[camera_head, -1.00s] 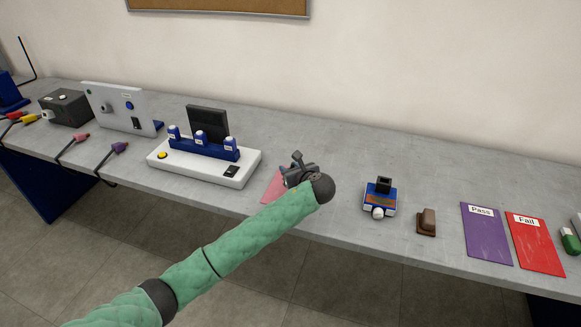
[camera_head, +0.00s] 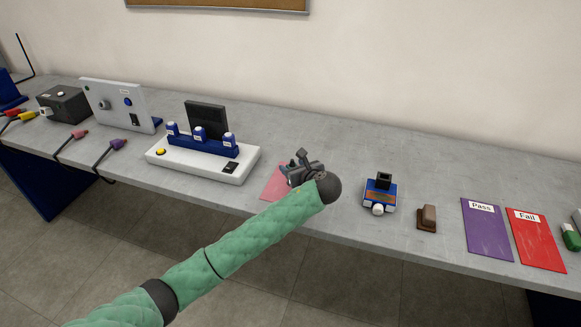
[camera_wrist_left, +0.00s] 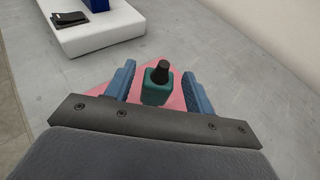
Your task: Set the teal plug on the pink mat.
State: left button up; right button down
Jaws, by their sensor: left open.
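The teal plug (camera_wrist_left: 154,92), with a black tip, stands on the pink mat (camera_wrist_left: 185,99) in the left wrist view. My left gripper (camera_wrist_left: 157,88) is open, with one blue finger on each side of the plug and a gap to each. In the head view the left gripper (camera_head: 302,166) is over the pink mat (camera_head: 274,186), hiding most of it and the plug. My right gripper is not in view.
A white tester base (camera_head: 205,168) with blue-held parts stands left of the mat. To the right are a blue device (camera_head: 379,193), a brown block (camera_head: 427,217), a purple Pass mat (camera_head: 486,228) and a red Fail mat (camera_head: 536,240). Bare grey table lies behind the mat.

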pick_arm(q)
jog(key=b+v, duration=0.2)
jog(key=v, duration=0.7)
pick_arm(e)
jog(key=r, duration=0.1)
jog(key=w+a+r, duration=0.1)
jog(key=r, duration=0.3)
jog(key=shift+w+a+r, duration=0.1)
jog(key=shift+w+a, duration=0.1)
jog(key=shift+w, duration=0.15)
pick_arm(q)
jog(key=shift+s, duration=0.1)
